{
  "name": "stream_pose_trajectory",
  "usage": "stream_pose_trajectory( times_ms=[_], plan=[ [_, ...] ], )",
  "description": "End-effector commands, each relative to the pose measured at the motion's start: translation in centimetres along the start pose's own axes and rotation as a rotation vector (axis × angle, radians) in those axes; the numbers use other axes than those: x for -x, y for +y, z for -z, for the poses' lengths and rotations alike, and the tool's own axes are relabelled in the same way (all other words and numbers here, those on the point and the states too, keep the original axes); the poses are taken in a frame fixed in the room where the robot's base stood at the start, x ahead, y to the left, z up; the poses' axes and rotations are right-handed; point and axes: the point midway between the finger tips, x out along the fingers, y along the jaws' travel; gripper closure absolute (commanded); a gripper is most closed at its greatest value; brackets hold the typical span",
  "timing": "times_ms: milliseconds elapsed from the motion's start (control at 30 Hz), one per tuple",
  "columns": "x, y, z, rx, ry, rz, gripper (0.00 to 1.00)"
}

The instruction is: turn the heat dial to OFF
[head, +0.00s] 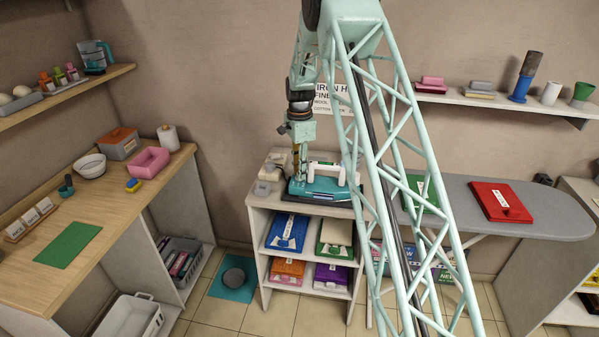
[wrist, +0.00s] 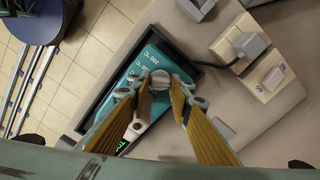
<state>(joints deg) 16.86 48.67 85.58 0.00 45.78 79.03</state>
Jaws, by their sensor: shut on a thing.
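A teal iron (head: 325,186) with a white handle sits on a dark tray on top of the small shelf unit in the head view.
A wall socket block with a grey plug (wrist: 247,45) and an ON/OFF rocker switch (wrist: 270,79) lie right of the iron in the wrist view. An ironing board (head: 465,230) with a red folded item (head: 500,202) stands to the right. Shelves below hold several coloured folded items.

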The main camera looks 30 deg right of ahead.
Motion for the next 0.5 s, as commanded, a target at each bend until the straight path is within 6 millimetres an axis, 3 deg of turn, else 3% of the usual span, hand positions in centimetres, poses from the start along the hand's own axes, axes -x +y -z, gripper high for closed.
stream_pose_trajectory(
  times_ms=[133, 167, 300, 500],
  plan=[
    [0.04, -0.02, 0.00, -0.001, 0.000, 0.000, 0.91],
    [0.04, -0.02, 0.00, -0.001, 0.000, 0.000, 0.78],
    [0.04, -0.02, 0.00, -0.001, 0.000, 0.000, 0.67],
    [0.03, -0.01, 0.00, -0.002, 0.000, 0.000, 0.67]
  ],
)
